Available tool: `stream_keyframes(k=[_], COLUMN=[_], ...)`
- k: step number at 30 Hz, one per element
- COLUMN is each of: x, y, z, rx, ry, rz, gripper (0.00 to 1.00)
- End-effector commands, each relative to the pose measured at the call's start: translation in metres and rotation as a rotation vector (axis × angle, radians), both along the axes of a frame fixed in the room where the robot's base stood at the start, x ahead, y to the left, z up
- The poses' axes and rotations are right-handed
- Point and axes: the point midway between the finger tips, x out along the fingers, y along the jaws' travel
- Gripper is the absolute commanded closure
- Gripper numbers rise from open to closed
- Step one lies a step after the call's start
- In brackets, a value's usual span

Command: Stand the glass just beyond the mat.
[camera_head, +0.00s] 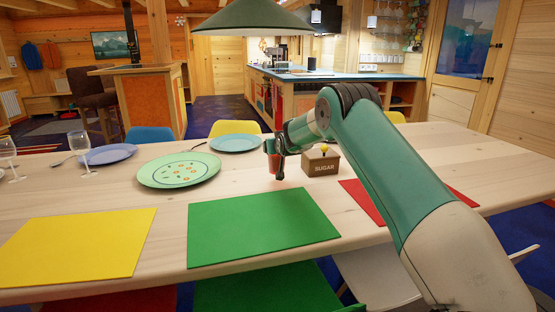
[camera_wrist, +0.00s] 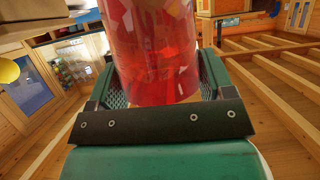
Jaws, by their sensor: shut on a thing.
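My gripper (camera_head: 279,158) is shut on a red, see-through glass (camera_wrist: 155,50), which fills the middle of the wrist view between the two fingers. In the head view the glass (camera_head: 276,166) is small and partly hidden by the gripper. It looks about upright over the far side of the table, past the green mat (camera_head: 262,222). I cannot tell if its base touches the wood. A yellow mat (camera_head: 80,245) lies at the left, and a red mat (camera_head: 362,203) at the right is partly covered by my arm.
A sugar box (camera_head: 321,163) stands just right of the gripper. A large patterned green plate (camera_head: 179,170) and blue plates (camera_head: 235,144) lie to the left. Wine glasses (camera_head: 80,150) stand at the far left. Bare wood (camera_head: 240,178) lies beyond the green mat.

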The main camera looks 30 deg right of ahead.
Motion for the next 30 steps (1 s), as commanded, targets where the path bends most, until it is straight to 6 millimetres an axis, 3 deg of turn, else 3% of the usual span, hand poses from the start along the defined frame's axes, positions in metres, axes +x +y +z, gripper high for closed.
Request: stream_keyframes(k=[4,10,19,20,21,23,30], x=[0.000,0.000,0.000,-0.001,-0.001,-0.001,-0.001], y=[-0.001,-0.002,-0.002,-0.002,-0.002,-0.002,-0.002], z=[-0.010,-0.040,-0.044,-0.045,-0.045,-0.045,-0.043], rx=[0.000,0.000,-0.001,0.000,0.000,0.000,0.000], ry=[-0.003,-0.001,-0.004,-0.001,-0.001,-0.001,-0.001], rz=[-0.001,-0.002,-0.002,-0.002,-0.002,-0.002,-0.002], gripper=[1.00,1.00,1.00,0.23,0.14,0.00,0.00])
